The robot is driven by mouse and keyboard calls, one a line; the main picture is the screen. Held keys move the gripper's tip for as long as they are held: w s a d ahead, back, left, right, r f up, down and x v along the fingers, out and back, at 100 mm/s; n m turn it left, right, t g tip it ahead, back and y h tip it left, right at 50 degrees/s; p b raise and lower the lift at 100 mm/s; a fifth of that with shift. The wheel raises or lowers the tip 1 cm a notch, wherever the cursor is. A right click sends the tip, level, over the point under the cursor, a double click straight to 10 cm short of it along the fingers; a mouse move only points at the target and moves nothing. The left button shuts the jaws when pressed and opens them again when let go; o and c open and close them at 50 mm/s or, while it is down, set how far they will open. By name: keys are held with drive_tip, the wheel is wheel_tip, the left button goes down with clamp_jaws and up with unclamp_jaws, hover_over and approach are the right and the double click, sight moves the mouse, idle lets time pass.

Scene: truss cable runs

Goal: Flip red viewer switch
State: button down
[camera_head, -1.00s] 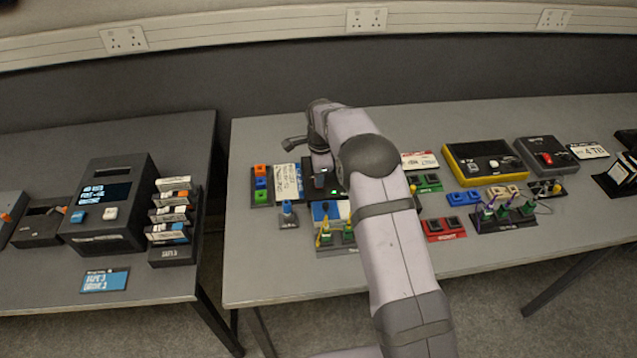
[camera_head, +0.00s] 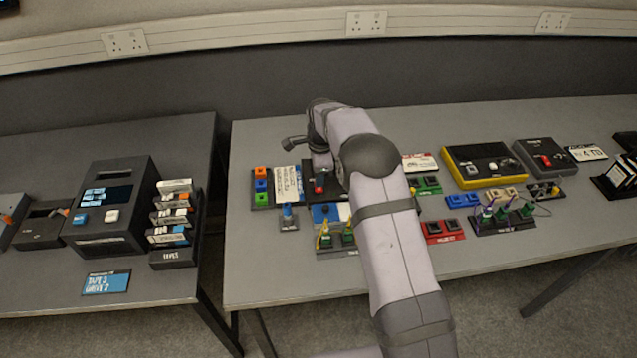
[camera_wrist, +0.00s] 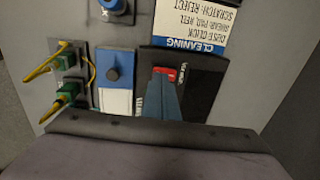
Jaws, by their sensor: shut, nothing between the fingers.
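The viewer (camera_wrist: 205,85) is a dark flat unit with a small label in the wrist view. Its red switch (camera_wrist: 165,71) shows right at the tips of my gripper (camera_wrist: 165,84). The blue-grey fingers are shut with nothing between them. They overlap the lower part of the switch, and I cannot tell whether they touch it. In the head view, a red spot (camera_head: 319,189) shows just below my gripper (camera_head: 320,179), and my arm hides much of the viewer. The lever's exact position is unclear.
Green connectors with yellow cables (camera_wrist: 66,92) lie farther left. A cleaning card (camera_wrist: 197,25) lies above. Bare table shows at the front left (camera_head: 265,275).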

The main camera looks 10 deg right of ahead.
sight(319, 191)
drive_tip(key=shift+r+p, duration=1.65)
drive_tip(key=shift+r, duration=0.95)
drive_tip(key=s+d+r+n, duration=0.1)
drive_tip(key=s+r+n, duration=0.15)
drive_tip(key=s, duration=0.35)
drive_tip(key=s+d+r+n+g, duration=0.1)
drive_tip(key=s+r+n, duration=0.1)
drive_tip(key=s+n, duration=0.25)
drive_tip(key=s+d+r+n, duration=0.1)
drive_tip(key=s+r+n, duration=0.1)
drive_tip(key=s, duration=0.5)
drive_tip(key=s+d+n, duration=0.1)
drive_tip(key=s+n, duration=0.8)
drive_tip(key=s, duration=1)
drive_tip(key=shift+s+d+f+g, duration=0.2)
drive_tip(key=shift+d+f+g, duration=0.05)
drive_tip(key=shift+f+g, duration=0.2)
